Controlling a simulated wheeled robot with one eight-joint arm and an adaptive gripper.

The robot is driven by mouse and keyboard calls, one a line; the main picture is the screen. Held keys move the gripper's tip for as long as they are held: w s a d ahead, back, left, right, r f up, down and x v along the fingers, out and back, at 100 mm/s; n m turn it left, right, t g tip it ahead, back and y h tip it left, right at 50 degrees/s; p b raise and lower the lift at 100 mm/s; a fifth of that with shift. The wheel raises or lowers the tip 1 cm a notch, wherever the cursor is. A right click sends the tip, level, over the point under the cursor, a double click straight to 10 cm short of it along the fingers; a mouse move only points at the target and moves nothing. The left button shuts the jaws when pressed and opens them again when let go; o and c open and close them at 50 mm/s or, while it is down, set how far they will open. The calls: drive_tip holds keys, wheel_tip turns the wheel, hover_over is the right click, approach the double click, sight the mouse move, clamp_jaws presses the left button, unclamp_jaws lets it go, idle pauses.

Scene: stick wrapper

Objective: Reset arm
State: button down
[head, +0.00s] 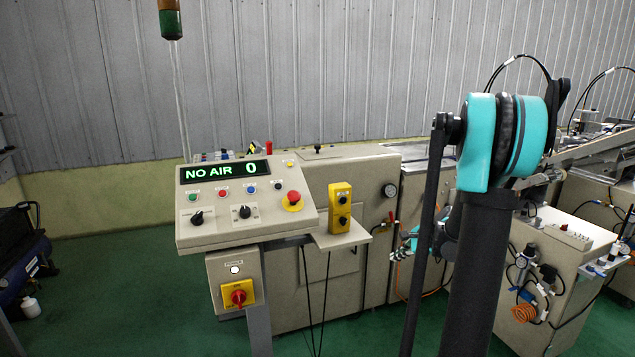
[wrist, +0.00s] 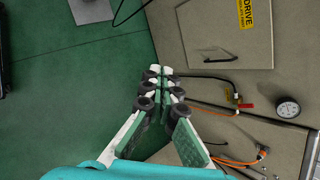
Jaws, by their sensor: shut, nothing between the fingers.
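My arm rises on the right of the head view, a black link with a teal joint at its top. My gripper (head: 397,256) shows partly behind the arm, low in front of the beige machine (head: 330,270). In the wrist view my gripper (wrist: 160,72) is shut, its fingertips meeting with nothing between them. It points past the machine's side panel (wrist: 225,55), over the green floor. I cannot tell its exact distance from the panel.
A control panel (head: 245,205) reads "NO AIR 0" and carries a red stop button (head: 293,197). A yellow button box (head: 340,207) stands beside it. The wrist view shows a gauge (wrist: 288,108) and orange hoses (wrist: 235,160) near the gripper. Green floor (head: 130,285) is open at left.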

drive_tip(key=s+a+f+n+g+h, duration=0.1)
drive_tip(key=s+a+n, duration=0.3)
drive_tip(key=s+n, duration=0.5)
drive_tip(key=s+a+f+n+h, duration=0.2)
drive_tip(key=s+n, duration=0.7)
drive_tip(key=s, duration=1.2)
drive_tip(key=shift+a+n+g+h, duration=0.3)
drive_tip(key=shift+a+g+h, duration=0.1)
drive_tip(key=shift+a+h, duration=0.6)
drive_tip(key=shift+d, duration=0.15)
